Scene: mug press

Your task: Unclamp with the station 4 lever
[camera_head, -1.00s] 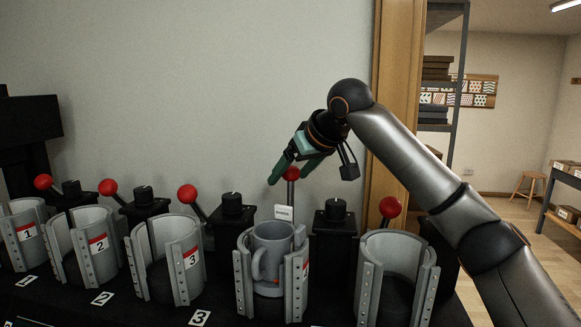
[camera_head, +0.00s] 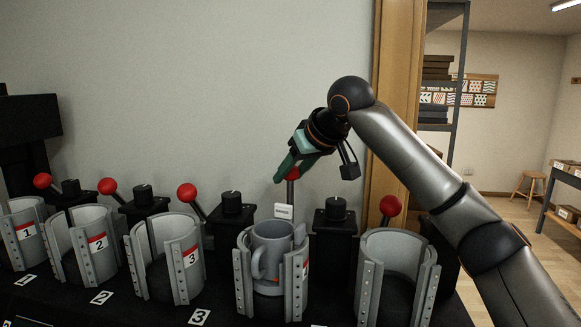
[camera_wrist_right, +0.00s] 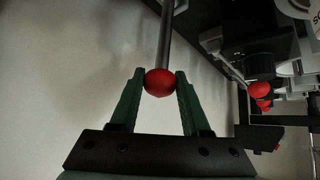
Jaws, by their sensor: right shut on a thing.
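The station 4 lever shows its red ball knob (camera_wrist_right: 159,82) between my right gripper's green fingers in the right wrist view, with its grey rod running up from the knob. In the head view my right gripper (camera_head: 285,170) is shut on this knob, and the fingers partly hide it. The lever rod stands upright behind the station holding a grey mug (camera_head: 272,250). The mug sits between the grey curved jaws (camera_head: 243,275) of that press. My left gripper is not in view.
Stations 1 (camera_head: 25,232), 2 (camera_head: 80,250) and 3 (camera_head: 165,262) stand to the left, with red-knobbed levers tilted left. Another empty press (camera_head: 395,280) with a red knob (camera_head: 390,206) stands to the right. A small white tag (camera_head: 283,211) is near the lever.

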